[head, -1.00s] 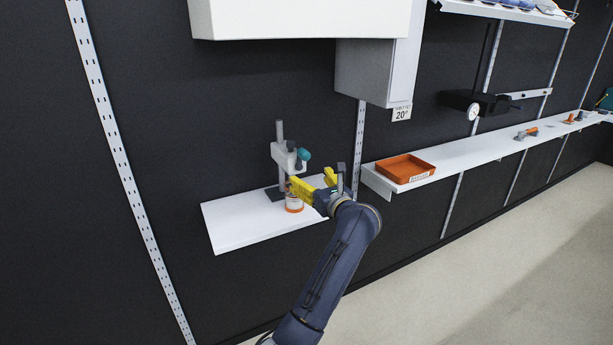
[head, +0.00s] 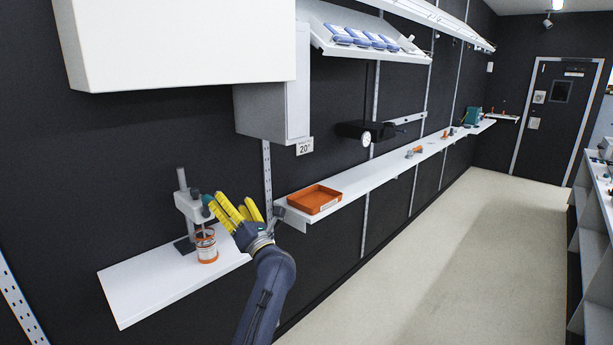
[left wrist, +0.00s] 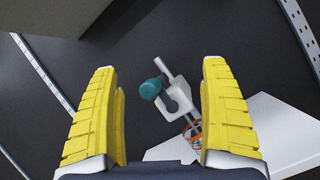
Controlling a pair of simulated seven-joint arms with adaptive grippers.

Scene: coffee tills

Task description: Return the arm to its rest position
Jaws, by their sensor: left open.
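My left gripper (head: 232,212) has yellow fingers and is open and empty. In the head view it is above the right part of a small white wall shelf (head: 137,293), just right of an orange-and-clear jar (head: 206,246). The jar stands upright at the foot of a grey stand with a teal knob (head: 189,205). In the left wrist view the two yellow fingers are wide apart, with the stand (left wrist: 178,97) and part of the jar (left wrist: 193,131) seen beyond them. The left arm comes up from the bottom of the head view. My right gripper is not in view.
A long white shelf (head: 365,182) runs along the dark wall with an orange tray (head: 314,199) at its near end. A white cabinet (head: 180,40) and a grey box (head: 272,108) hang above. The floor (head: 450,260) at right is clear.

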